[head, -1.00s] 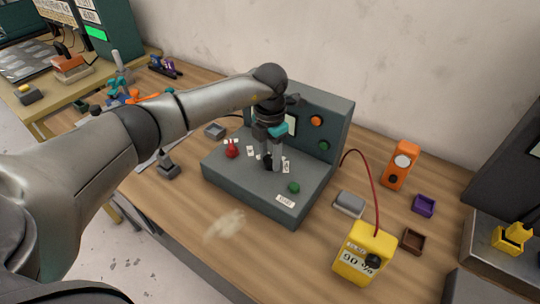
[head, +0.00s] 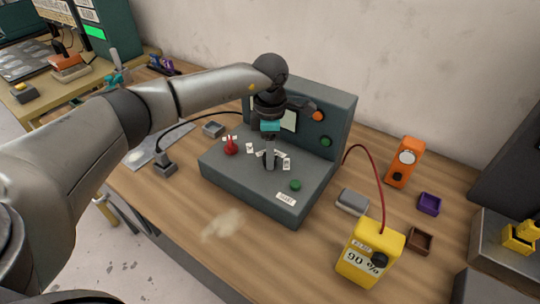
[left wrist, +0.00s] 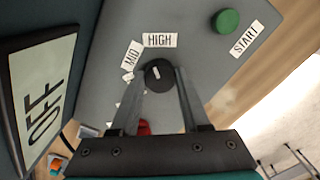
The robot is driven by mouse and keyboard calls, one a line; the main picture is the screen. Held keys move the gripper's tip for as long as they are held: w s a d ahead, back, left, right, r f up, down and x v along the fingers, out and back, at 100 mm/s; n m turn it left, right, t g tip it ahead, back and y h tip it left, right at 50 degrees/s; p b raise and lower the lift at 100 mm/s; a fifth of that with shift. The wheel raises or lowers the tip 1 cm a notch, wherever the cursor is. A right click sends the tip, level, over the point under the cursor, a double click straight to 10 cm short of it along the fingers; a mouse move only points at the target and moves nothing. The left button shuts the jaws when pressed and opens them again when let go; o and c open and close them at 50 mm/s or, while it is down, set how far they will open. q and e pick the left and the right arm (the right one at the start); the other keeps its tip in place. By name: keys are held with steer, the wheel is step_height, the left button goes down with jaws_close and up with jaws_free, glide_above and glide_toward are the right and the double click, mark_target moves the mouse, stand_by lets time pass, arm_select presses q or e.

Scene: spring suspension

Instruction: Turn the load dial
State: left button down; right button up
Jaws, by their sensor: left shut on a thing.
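The load dial (left wrist: 158,75) is a black round knob with a white mark, on the grey top of the test box (head: 235,178). The mark points roughly toward the gap between the MID (left wrist: 132,55) and HIGH (left wrist: 159,40) labels. My left gripper (head: 270,166) points down at the dial. In the left wrist view its two fingers (left wrist: 160,82) are shut on the dial's sides. In the head view the fingers hide most of the dial. A green START button (left wrist: 226,21) is near the front corner. My right gripper is not in view.
The box's upright panel carries a display (left wrist: 43,103) reading OFF, an orange button (head: 317,116) and a green button (head: 326,142). A red knob (head: 231,147) stands on the box top. A yellow 90 % unit (head: 368,255) and an orange device (head: 404,162) are on the right.

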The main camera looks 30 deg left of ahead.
arm_select(q)
steer(key=shift+m+b, duration=0.6)
steer(key=shift+m, duration=1.3)
steer(key=shift+c, duration=1.9)
jaws_free()
step_height(320, 180, up, 15)
steer(key=p, duration=0.1)
steer(key=shift+r, duration=0.15)
steer(key=shift+s, duration=0.1)
